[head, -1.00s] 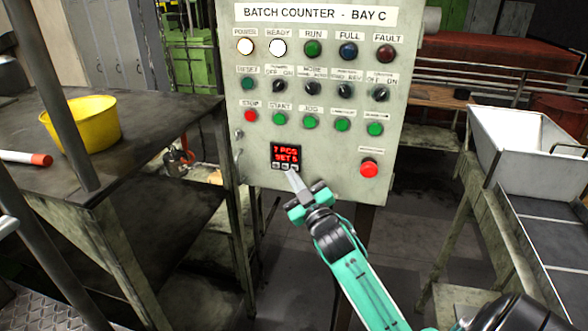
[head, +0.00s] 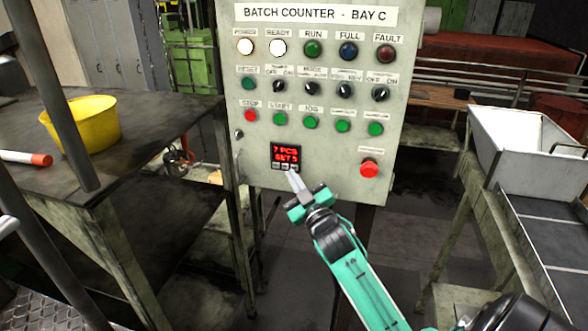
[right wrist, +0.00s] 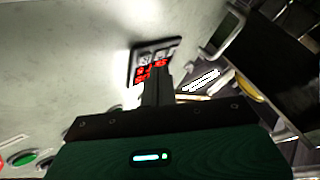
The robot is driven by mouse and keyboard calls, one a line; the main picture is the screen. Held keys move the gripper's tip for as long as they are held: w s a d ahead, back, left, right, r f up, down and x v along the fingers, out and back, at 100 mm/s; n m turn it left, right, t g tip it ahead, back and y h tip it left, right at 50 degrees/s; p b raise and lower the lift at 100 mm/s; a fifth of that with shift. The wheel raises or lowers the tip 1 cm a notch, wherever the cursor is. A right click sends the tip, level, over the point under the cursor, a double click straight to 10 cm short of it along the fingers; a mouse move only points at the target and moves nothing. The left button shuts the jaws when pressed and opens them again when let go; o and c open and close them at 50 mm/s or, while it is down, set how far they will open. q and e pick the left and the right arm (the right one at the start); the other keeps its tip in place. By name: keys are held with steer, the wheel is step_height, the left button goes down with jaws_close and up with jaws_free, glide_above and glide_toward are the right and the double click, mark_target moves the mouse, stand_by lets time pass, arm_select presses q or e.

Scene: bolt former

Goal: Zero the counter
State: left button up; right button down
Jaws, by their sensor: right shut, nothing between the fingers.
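The counter (head: 285,153) is a small black display low on the grey control panel, with red text that reads 7 PCS over SET 5. A row of small keys sits under its text. My right gripper (head: 291,173) is shut and empty, its fingertips at the lower right of the counter, by the rightmost key. In the right wrist view, the fingers (right wrist: 157,88) reach the counter's (right wrist: 143,68) edge and hide part of it. I cannot tell whether they touch a key. A green button labelled RESET (head: 249,84) is at the panel's upper left. My left gripper is out of view.
The panel (head: 330,180) also carries lamps, knobs, several green buttons, a red STOP button (head: 251,115) and a large red button (head: 369,168). A table with a yellow bowl (head: 80,124) stands left. A metal hopper (head: 520,145) stands right.

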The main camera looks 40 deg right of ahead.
steer(key=shift+d, duration=0.1)
stand_by(0.3)
steer(key=shift+w+d, duration=0.25)
steer(key=shift+w, duration=0.05)
steer(key=shift+d, duration=0.1)
stand_by(0.4)
steer(key=shift+s+a, duration=0.35)
steer(key=shift+a, duration=0.15)
steer(key=s+a, duration=0.2)
steer(key=s+a+p, duration=0.1)
steer(key=s+a, duration=0.1)
steer(key=shift+a, duration=0.25)
stand_by(0.5)
